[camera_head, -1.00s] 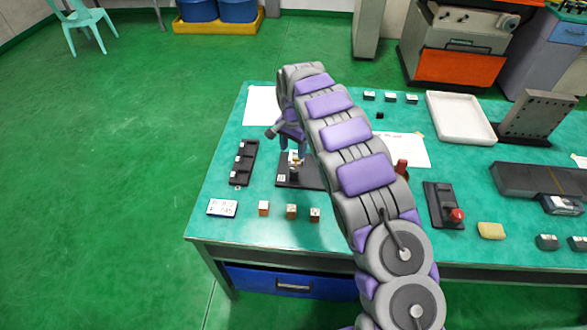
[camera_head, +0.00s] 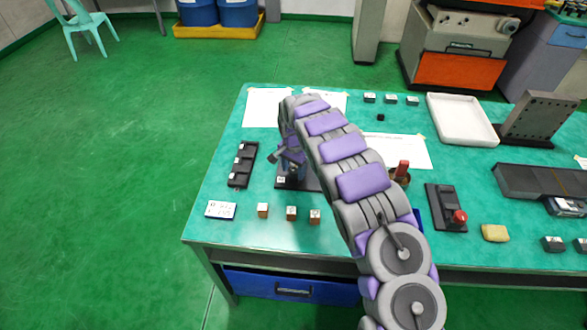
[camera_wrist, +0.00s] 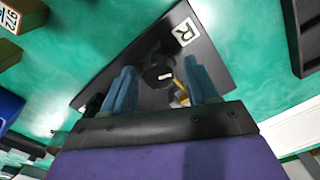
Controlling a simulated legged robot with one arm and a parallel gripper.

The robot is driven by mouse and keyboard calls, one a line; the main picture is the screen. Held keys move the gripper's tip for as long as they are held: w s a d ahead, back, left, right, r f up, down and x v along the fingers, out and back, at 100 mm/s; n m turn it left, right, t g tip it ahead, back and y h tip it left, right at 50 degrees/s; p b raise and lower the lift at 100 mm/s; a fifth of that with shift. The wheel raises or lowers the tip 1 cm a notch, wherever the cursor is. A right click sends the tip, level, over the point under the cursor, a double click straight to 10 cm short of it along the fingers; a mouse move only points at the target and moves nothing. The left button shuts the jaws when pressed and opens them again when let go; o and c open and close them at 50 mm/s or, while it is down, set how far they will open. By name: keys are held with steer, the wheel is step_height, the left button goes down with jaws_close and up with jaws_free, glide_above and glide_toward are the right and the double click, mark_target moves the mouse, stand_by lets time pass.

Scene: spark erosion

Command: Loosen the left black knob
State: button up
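In the wrist view, a black knob (camera_wrist: 157,75) stands on a dark plate (camera_wrist: 215,62) with a white label (camera_wrist: 184,32) that seems to read R. My gripper (camera_wrist: 159,65) is open, with one blue finger on each side of this knob; no clear contact shows. A brass-coloured part (camera_wrist: 180,93) sits just right of the knob. Another dark part at the plate's left is partly hidden by a finger, so I cannot tell if it is a second knob. In the head view, my gripper (camera_head: 291,160) is low over the plate (camera_head: 284,184), and my arm hides most of it.
A black tray (camera_head: 242,165) with small blocks lies left of the plate. Several small blocks (camera_head: 291,213) and a labelled card (camera_head: 221,210) lie in front. A black base with a red knob (camera_head: 460,217) stands right of my arm. White sheets (camera_head: 268,106) lie behind.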

steer(key=c, duration=1)
steer(key=shift+o, duration=0.2)
steer(key=shift+r+n+p, duration=0.1)
steer(key=shift+n+p, duration=0.3)
steer(key=shift+p, duration=0.1)
steer(key=n+p, duration=0.3)
steer(key=shift+r+n+p, duration=0.2)
steer(key=shift+n+p, duration=0.2)
steer(key=n+p, duration=0.4)
steer(key=n, duration=0.2)
steer(key=shift+f+p, duration=0.1)
steer(key=shift+p, duration=0.25)
steer(key=n+p, duration=0.3)
steer(key=n, duration=0.2)
steer(key=shift+n, duration=0.4)
steer(key=n+p, duration=0.1)
steer(key=n, duration=0.1)
steer(key=shift+f+n, duration=0.1)
steer(key=shift+n, duration=0.2)
steer(key=shift+w+n+p, duration=0.1)
steer(key=shift+n+p, duration=0.55)
steer(key=shift+n, duration=0.75)
